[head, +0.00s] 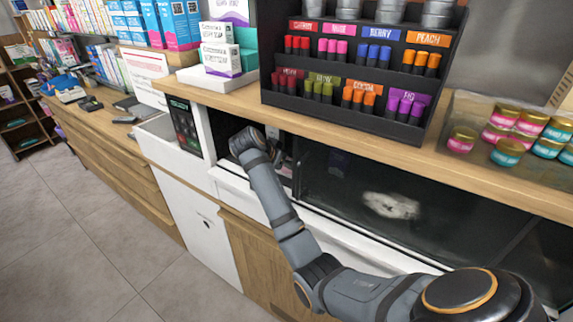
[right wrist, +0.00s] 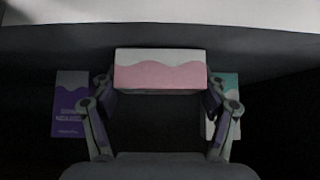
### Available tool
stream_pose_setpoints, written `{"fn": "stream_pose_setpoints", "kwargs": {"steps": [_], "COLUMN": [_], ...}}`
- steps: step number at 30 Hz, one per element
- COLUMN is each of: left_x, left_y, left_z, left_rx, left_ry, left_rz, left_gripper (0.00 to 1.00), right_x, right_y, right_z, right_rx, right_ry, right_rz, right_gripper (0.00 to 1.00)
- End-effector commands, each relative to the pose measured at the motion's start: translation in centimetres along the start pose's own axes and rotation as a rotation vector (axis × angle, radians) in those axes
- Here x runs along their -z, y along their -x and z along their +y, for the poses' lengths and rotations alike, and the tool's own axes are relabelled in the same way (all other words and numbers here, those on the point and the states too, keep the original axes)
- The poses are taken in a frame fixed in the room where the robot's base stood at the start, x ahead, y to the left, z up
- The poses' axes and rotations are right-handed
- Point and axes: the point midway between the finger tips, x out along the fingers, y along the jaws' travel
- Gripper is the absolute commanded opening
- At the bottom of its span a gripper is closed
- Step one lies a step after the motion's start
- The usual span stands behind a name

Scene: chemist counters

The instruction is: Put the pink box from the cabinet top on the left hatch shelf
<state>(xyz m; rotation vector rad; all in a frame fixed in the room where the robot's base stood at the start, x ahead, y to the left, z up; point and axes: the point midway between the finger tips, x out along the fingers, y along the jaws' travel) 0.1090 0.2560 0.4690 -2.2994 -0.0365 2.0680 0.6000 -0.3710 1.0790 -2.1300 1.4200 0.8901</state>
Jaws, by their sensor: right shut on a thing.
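The pink box (right wrist: 160,75), white on top with a wavy pink lower part, is between the fingers of my right gripper (right wrist: 160,88), which is shut on it. In the head view my right arm reaches into the dark opening (head: 226,122) under the counter top. My right gripper (head: 280,150) is partly hidden there, and I cannot make out the box in that view. The surface under the box is too dark to tell whether they touch. My left gripper is not in view.
In the right wrist view, a purple box (right wrist: 69,104) stands left of the gripper and a teal-and-white box (right wrist: 222,105) right, partly behind a finger. In the head view, a dark glass panel (head: 345,190) lies right of the opening. A black display rack (head: 350,65) stands on the counter above.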

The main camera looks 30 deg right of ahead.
Motion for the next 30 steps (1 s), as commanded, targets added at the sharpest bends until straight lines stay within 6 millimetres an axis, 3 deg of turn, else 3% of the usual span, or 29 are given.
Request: {"fn": "stream_pose_setpoints", "kwargs": {"steps": [7, 8, 13, 18, 25, 30], "left_x": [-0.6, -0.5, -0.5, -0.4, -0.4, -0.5], "left_y": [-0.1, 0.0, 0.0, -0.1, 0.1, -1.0], "left_z": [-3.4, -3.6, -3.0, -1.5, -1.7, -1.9], "left_rx": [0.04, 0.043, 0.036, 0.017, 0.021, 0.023], "left_ry": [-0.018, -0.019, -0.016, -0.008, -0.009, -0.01], "left_rz": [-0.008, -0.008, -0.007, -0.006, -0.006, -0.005], "left_gripper": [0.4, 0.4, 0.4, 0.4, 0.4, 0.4], "right_x": [-0.3, -0.4, -0.3, -0.3, 0.1, -0.1], "right_y": [-0.4, -0.4, -0.4, -0.3, 0.0, 2.9], "right_z": [0.0, 0.0, 0.0, -0.1, -0.1, -0.2], "right_rx": [0.001, 0.001, 0.002, 0.002, 0.004, 0.009], "right_ry": [-0.001, -0.001, -0.002, -0.002, -0.003, -0.005], "right_rz": [0.002, 0.002, 0.002, 0.003, 0.004, 0.001], "right_gripper": [0.25, 0.76, 0.97, 0.97, 0.97, 0.97]}}
